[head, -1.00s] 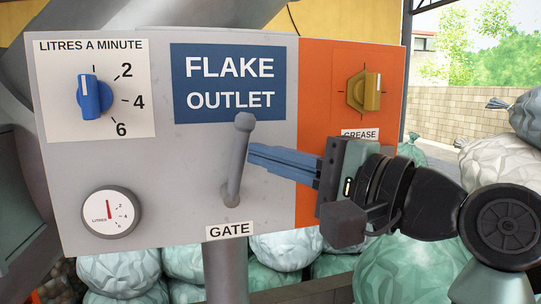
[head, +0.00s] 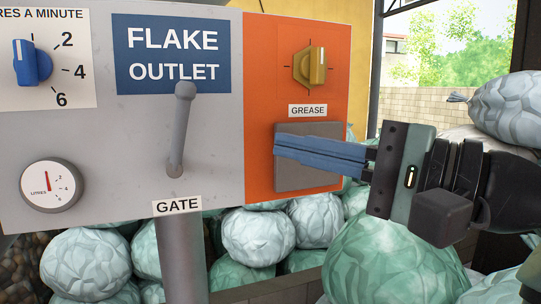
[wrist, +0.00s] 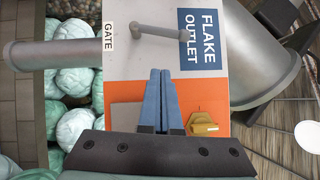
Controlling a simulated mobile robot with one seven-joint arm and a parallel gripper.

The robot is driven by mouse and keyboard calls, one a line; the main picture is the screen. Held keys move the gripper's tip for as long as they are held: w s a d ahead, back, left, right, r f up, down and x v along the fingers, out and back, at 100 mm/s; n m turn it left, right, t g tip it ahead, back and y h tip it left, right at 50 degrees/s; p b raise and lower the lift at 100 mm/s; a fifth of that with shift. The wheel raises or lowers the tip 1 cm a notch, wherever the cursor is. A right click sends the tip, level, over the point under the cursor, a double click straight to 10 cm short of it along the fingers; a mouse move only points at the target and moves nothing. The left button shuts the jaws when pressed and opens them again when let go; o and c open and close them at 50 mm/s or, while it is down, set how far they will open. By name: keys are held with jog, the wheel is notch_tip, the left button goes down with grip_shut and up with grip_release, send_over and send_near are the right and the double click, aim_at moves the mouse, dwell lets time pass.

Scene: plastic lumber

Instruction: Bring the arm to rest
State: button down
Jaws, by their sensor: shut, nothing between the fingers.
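My gripper (head: 278,144) is shut and empty, its blue fingers together. In the head view it lies in front of the grey plate on the orange part of the panel, below the GREASE label. The fingertips are apart from the grey gate lever (head: 181,130), to its right. The lever stands upright with its knob at the top. In the wrist view the fingers (wrist: 160,72) point toward the panel, and the lever (wrist: 165,33) lies beyond their tips.
The panel (head: 110,150) carries a blue flow knob (head: 30,64), a round litres gauge (head: 50,186) and a yellow grease knob (head: 309,67). A post (head: 182,260) holds it up. Pale and green sacks (head: 258,236) lie below and to the right.

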jog(key=w+a+f+n+t+h+b, duration=0.2)
jog(key=w+n+t+h, duration=0.1)
jog(key=t+h, duration=0.45)
jog(key=s+a+r+n+t+h+b, duration=0.1)
jog(key=s+r+n+t+h, duration=0.1)
jog(key=s, duration=0.4)
jog(key=s+a+r+n+t+h+b, duration=0.1)
jog(key=s+r+n+t+h, duration=0.2)
jog(key=s+t+h, duration=0.2)
jog(key=shift+s+n+t, duration=0.4)
jog(key=shift+s+t, duration=0.25)
dwell(0.9)
